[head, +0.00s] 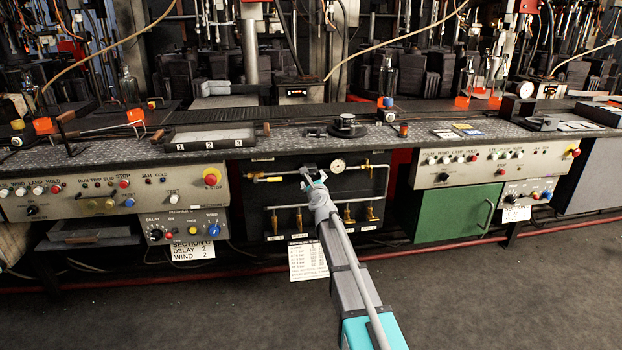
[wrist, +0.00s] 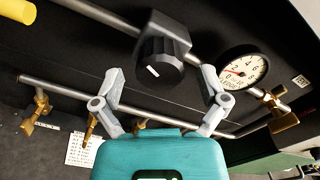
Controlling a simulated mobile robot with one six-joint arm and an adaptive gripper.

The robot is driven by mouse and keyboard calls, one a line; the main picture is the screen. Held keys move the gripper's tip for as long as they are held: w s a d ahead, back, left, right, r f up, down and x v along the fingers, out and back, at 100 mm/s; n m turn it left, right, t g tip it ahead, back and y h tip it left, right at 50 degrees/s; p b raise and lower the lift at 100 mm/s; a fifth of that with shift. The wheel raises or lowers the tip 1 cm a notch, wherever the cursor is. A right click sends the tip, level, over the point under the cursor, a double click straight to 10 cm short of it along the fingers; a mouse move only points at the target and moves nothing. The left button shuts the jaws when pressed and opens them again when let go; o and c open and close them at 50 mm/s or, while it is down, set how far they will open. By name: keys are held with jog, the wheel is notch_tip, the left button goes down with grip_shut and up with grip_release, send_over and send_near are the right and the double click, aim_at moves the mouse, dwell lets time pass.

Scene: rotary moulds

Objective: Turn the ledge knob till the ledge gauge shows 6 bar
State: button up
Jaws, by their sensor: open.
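The black ledge knob (wrist: 158,68) has a white mark on its face and sits on a grey pipe. In the head view the knob (head: 309,169) is partly behind my gripper. My gripper (wrist: 162,80) is open, with one finger on each side of the knob; I cannot tell whether either touches it. The ledge gauge (wrist: 243,72) is a round white dial to the knob's right. Its red needle points low, near the 0 to 2 end, but I cannot read it exactly. The gauge (head: 338,166) also shows in the head view.
Brass valves (head: 349,214) hang on a lower pipe of the black panel. A paper table (head: 308,260) is below it. Control panels (head: 120,190) stand on the left, with a green door (head: 458,213) on the right. The floor in front is clear.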

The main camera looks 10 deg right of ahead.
jog(key=shift+w, duration=0.8)
jog(key=c, duration=1.1)
